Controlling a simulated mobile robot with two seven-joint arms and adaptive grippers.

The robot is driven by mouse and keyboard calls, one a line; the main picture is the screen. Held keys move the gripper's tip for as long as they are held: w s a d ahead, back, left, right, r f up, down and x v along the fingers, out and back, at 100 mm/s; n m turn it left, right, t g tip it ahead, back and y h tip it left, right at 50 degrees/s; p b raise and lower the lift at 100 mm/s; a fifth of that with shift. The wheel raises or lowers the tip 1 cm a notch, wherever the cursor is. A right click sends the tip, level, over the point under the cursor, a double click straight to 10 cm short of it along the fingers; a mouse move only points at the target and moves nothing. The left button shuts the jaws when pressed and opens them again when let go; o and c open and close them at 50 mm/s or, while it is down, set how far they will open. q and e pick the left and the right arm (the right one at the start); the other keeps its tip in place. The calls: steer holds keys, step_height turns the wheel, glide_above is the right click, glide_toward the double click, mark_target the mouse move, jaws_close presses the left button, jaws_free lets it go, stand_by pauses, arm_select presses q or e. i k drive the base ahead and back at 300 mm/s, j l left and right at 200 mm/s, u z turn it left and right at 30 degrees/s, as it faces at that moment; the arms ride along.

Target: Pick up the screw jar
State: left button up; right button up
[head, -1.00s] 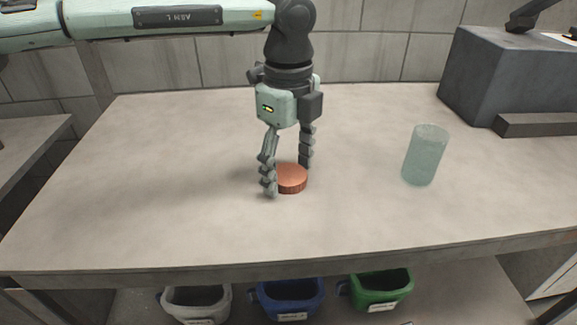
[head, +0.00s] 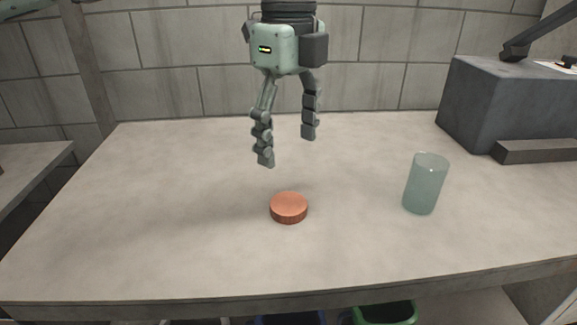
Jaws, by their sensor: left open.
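A greenish translucent cylinder (head: 424,186), which looks like the jar, stands upright on the table right of centre. I cannot make out screws in it. A round copper-coloured lid (head: 289,207) lies flat on the table near the middle, apart from the jar. My left gripper (head: 287,150) hangs above and behind the lid with its fingers pointing down. It is open and empty, up and to the left of the jar. My right gripper is not in the view.
The table (head: 170,225) is bare to the left and in front. A dark grey block (head: 500,105) stands at the back right, with a low dark bar (head: 535,151) before it. A green bin (head: 386,314) shows below the front edge. A tiled wall closes the back.

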mark_target(427, 174)
steer(key=k, duration=1.5)
